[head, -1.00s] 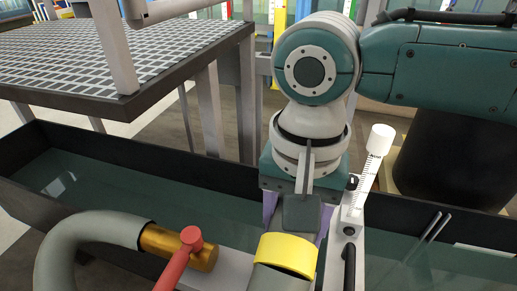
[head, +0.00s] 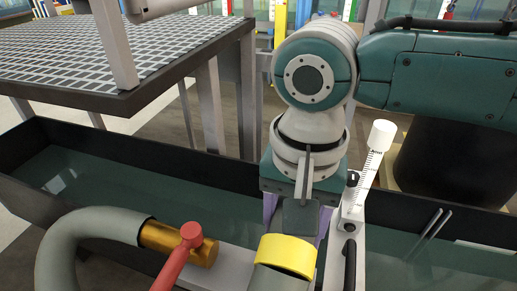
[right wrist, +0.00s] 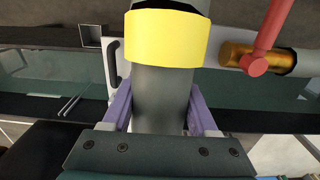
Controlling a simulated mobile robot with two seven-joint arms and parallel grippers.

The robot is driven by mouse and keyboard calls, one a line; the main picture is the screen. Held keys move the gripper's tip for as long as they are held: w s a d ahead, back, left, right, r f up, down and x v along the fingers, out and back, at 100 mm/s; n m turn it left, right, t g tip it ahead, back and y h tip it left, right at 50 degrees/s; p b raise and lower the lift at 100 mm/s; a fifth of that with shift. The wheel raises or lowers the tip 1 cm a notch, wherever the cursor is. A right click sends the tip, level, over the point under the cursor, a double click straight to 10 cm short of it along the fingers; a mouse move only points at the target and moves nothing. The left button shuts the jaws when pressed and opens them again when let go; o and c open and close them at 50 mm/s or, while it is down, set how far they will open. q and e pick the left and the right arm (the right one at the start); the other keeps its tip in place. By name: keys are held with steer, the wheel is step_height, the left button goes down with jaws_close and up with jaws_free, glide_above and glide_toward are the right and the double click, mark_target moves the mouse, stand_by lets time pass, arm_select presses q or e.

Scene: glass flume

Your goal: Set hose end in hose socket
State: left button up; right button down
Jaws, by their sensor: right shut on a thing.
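A grey hose end with a wide yellow band (head: 287,254) is in my right gripper (head: 297,212). In the right wrist view, the purple fingers (right wrist: 160,112) are shut on either side of its grey body (right wrist: 162,90), with the yellow band (right wrist: 166,36) beyond them. The hose end's tip is cut off or hidden in both views. I cannot clearly identify the hose socket; a small square opening with a pale rim (right wrist: 90,36) shows left of the band in the right wrist view. My left gripper is not in view.
A brass fitting (head: 165,240) with a red handle (head: 190,234) and thick grey hose (head: 60,245) lies left of the yellow band. A white graduated gauge (head: 367,165) stands close right of the gripper. A dark-walled water trough (head: 100,158) runs behind; a grating platform (head: 120,50) is back left.

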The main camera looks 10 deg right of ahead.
steer(key=shift+f, duration=0.1)
steer(key=shift+c, duration=1.7)
jaws_free()
steer(key=shift+w, duration=0.1)
steer(key=shift+o, duration=1.2)
steer(key=shift+f, duration=0.1)
